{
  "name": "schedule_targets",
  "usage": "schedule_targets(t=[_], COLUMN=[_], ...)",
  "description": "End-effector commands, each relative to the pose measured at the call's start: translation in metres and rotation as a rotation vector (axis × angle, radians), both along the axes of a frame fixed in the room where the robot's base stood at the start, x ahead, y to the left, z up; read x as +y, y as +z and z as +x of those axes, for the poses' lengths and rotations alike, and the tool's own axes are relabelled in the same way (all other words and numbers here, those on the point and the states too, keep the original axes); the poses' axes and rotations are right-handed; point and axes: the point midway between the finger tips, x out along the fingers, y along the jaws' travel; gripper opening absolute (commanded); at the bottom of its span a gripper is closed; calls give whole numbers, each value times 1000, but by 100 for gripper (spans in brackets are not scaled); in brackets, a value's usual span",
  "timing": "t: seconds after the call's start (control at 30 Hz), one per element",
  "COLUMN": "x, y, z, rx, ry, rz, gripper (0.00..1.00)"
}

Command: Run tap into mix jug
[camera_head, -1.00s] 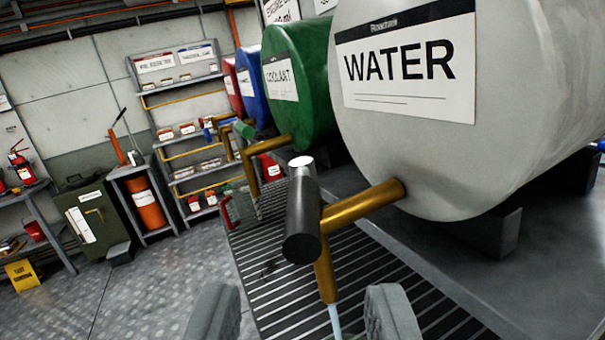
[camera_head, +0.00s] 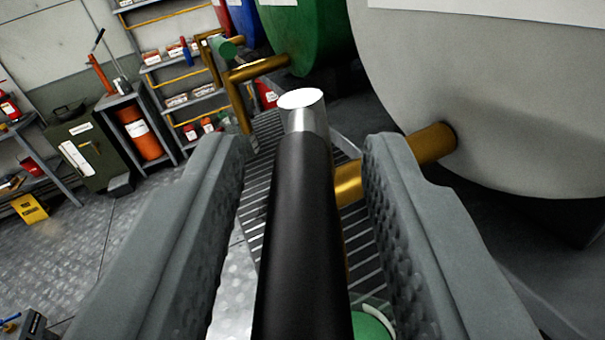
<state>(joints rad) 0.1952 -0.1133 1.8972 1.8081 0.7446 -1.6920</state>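The water tap's handle (camera_head: 305,215), a long black bar with a bright metal end, runs up the middle of the view. My gripper (camera_head: 305,150) is open, with one finger on each side of the handle. A gap shows between the handle and each finger. The tap's brass pipe (camera_head: 430,145) comes out of the grey-white water tank (camera_head: 490,90) behind the right finger. The spout and any stream are hidden by the handle and finger. A round rim with green inside (camera_head: 371,326), perhaps the jug, shows partly at the bottom edge.
A slatted grate (camera_head: 260,205) runs under the taps. Beyond stand a green tank (camera_head: 310,40) with its own brass tap (camera_head: 255,72), and blue and red tanks. Shelves (camera_head: 165,65) and a green cabinet (camera_head: 95,155) stand at the left, with open floor before them.

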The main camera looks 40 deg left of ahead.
Motion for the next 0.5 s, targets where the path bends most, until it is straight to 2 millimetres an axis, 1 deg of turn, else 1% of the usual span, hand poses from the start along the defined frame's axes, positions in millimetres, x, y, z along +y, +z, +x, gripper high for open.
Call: schedule_targets(t=[0.03,0.07,0.1,0.17,0.37,0.5], x=[0,0,0,0,0,-3], y=[0,0,0,0,0,0], z=[0,0,0,0,0,3], rx=[0,0,0,0,1,-1], ry=[0,0,0,0,2,40], rz=[0,0,0,0,0,-2], gripper=[24,18,10,0,0,0])
